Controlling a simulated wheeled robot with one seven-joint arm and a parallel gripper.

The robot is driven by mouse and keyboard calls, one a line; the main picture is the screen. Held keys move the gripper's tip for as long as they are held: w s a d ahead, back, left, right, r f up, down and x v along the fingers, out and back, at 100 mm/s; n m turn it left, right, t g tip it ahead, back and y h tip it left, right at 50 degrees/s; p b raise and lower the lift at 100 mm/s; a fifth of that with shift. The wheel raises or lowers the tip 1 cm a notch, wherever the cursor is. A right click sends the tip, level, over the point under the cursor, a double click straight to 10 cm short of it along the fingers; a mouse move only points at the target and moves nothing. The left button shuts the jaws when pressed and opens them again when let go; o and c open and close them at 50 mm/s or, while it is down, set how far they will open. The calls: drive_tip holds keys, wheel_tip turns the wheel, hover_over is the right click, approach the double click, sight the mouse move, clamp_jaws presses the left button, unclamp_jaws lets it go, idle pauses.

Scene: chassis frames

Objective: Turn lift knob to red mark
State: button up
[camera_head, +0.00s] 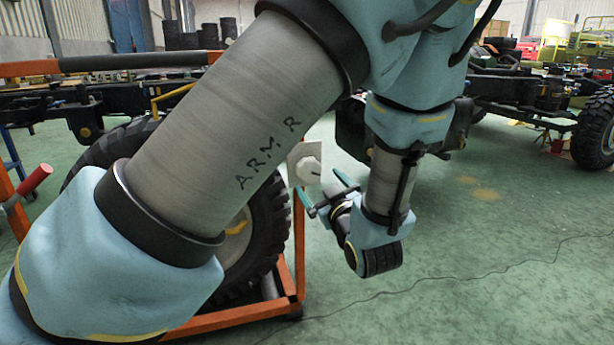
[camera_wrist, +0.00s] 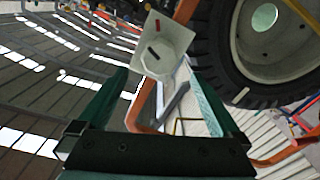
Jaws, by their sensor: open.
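The lift knob (camera_head: 308,170) is a pale, faceted knob on a light square plate (camera_head: 294,157), fixed to the orange frame beside the large tyre. In the wrist view the knob (camera_wrist: 170,50) shows beyond and between my fingertips, with a dark pointer line on its face. A small red mark (camera_wrist: 157,25) is on the plate (camera_wrist: 152,17), off to one side of the pointer, so the two are not in line. My gripper (camera_head: 325,190) is open and empty, its green fingers just right of and below the knob. It also shows in the wrist view (camera_wrist: 158,78), apart from the knob.
The orange frame (camera_head: 298,245) and the tyre (camera_head: 268,205) stand close left of the knob, partly behind my arm. A red-handled bar (camera_head: 35,181) is at far left. Another chassis wheel (camera_head: 597,130) is at far right. Green floor (camera_head: 480,250) is open at right, with a thin cable.

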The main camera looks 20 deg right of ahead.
sight(309, 182)
drive_tip(key=w, duration=0.2)
drive_tip(key=w+b, duration=0.1)
drive_tip(key=w, duration=0.2)
drive_tip(key=w+d, duration=0.1)
drive_tip(key=w, duration=0.2)
drive_tip(key=shift+b, duration=0.4)
drive_tip(key=c, duration=1.3)
